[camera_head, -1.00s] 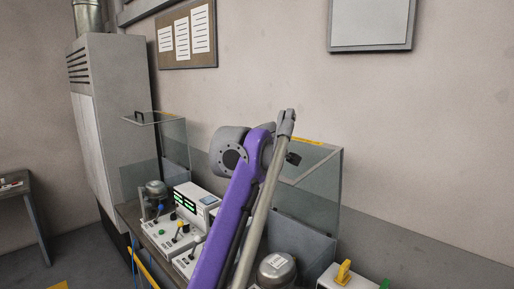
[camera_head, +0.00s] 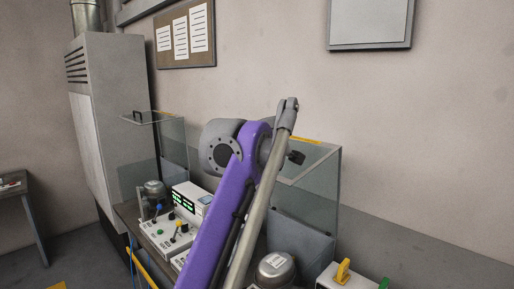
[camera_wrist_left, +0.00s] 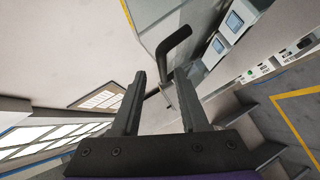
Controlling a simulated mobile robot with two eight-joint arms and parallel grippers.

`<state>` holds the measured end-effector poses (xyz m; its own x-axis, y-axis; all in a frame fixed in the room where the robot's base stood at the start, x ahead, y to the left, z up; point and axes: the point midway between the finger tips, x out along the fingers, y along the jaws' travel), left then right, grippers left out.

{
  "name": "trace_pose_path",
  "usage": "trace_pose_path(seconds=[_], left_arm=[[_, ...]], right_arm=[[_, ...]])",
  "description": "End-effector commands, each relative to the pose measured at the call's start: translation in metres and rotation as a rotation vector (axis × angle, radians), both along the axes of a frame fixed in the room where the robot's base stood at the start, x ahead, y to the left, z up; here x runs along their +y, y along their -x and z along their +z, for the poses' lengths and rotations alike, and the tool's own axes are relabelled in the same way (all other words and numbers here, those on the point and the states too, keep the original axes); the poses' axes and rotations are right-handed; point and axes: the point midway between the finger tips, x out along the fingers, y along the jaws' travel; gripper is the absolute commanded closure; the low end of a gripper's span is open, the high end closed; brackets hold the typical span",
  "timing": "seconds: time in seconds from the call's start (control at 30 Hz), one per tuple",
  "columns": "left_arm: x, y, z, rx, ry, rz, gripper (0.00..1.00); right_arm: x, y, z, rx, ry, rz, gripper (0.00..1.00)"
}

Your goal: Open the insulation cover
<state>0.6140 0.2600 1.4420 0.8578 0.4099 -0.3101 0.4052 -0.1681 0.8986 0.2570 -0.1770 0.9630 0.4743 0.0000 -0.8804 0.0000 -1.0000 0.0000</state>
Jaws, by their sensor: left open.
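Two clear box-like covers with yellow edge strips show in the head view. The left cover (camera_head: 172,135) has a dark handle (camera_head: 138,117) at its upper front edge. The right cover (camera_head: 318,190) stands partly behind my purple left arm, which hides its near side. In the left wrist view, my left gripper (camera_wrist_left: 158,76) is open and empty. A dark bent handle (camera_wrist_left: 176,42) on a pale clear panel (camera_wrist_left: 160,20) lies just beyond its fingertips. I see no contact with the handle. My left gripper cannot be made out clearly in the head view.
A metal compressor (camera_head: 274,270) stands below the right cover; another (camera_head: 154,190) is by the left one. A control box (camera_head: 190,203) with green displays sits between them. A tall grey cabinet (camera_head: 100,120) stands at left. The wall above is clear except for boards.

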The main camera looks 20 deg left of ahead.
Motion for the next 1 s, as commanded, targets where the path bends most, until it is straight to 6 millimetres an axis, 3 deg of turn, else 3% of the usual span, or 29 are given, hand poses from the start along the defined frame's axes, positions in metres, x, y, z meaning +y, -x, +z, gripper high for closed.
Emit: trace_pose_path(seconds=[0.2,0.37,1.0], left_arm=[[-0.018,0.037,0.012,0.0,0.001,-0.002,0.56],[-0.024,0.051,0.018,0.0,-0.001,0.0,0.56],[-0.025,0.055,0.02,0.0,0.0,0.001,0.56]], right_arm=[[0.0,0.003,-0.007,0.005,0.0,0.0,1.0],[0.0,0.003,-0.008,0.006,0.0,0.0,1.0],[0.0,0.003,-0.008,0.006,0.0,0.0,1.0]])
